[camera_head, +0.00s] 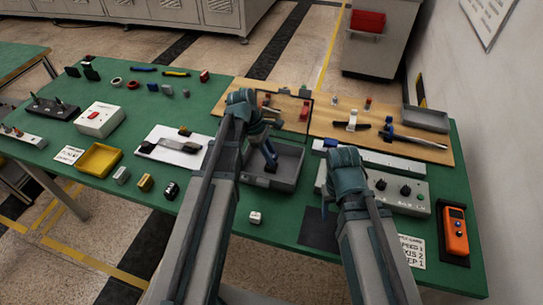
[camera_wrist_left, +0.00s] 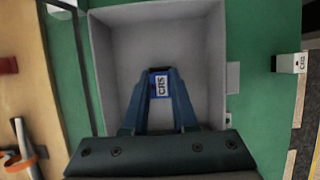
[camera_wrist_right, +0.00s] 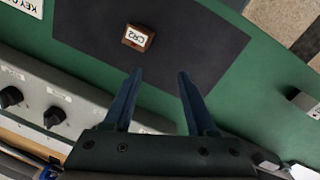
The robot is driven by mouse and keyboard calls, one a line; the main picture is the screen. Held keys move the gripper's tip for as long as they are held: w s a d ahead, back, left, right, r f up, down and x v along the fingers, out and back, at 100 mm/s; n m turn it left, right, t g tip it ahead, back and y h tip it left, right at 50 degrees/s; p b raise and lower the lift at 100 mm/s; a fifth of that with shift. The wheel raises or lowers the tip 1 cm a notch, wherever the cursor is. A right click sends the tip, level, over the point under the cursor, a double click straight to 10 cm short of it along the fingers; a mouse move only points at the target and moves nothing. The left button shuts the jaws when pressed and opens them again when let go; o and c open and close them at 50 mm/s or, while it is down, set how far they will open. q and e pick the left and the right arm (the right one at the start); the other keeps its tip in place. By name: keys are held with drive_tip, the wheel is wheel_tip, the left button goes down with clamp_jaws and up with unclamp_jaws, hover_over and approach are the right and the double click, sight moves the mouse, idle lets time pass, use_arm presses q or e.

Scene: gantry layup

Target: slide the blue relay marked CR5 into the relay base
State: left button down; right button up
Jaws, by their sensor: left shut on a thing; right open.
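The blue relay (camera_wrist_left: 159,85) shows a white label reading CR5 in the left wrist view. My left gripper (camera_wrist_left: 160,74) is shut on it, with a finger on each side. They are inside the outline of the grey tray (camera_wrist_left: 211,60), which also shows in the head view (camera_head: 291,184). I cannot tell whether the relay touches the tray floor. My right gripper (camera_wrist_right: 160,73) is open and empty, near a brown relay (camera_wrist_right: 138,38) marked CR2 on a dark mat (camera_wrist_right: 92,38). In the head view its fingers are hidden by the arm. I cannot identify the relay base with certainty.
A white relay (camera_head: 255,217) stands on the green table, left of the dark mat. A grey control panel (camera_head: 414,193) and an orange meter (camera_head: 456,231) are at the right. A wooden board (camera_head: 398,140) with tools lies behind. A yellow tray (camera_head: 99,159) is at left.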

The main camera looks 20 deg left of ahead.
use_arm(q)
drive_tip(key=shift+f+b, duration=0.95)
drive_tip(key=shift+f, duration=0.05)
use_arm(e)
drive_tip(key=shift+f, duration=0.95)
use_arm(q)
drive_tip(key=c, duration=0.6)
unclamp_jaws()
drive_tip(key=shift+r, duration=0.1)
use_arm(e)
drive_tip(key=shift+r, duration=0.1)
use_arm(q)
drive_tip(key=shift+r, duration=0.1)
use_arm(e)
drive_tip(key=shift+r, duration=0.1)
use_arm(q)
drive_tip(key=p+v, duration=1.3)
drive_tip(key=shift+a+r, duration=0.2)
drive_tip(key=shift+r, duration=0.05)
use_arm(e)
wheel_tip(320, 180, up, 13)
drive_tip(key=shift+f, duration=0.2)
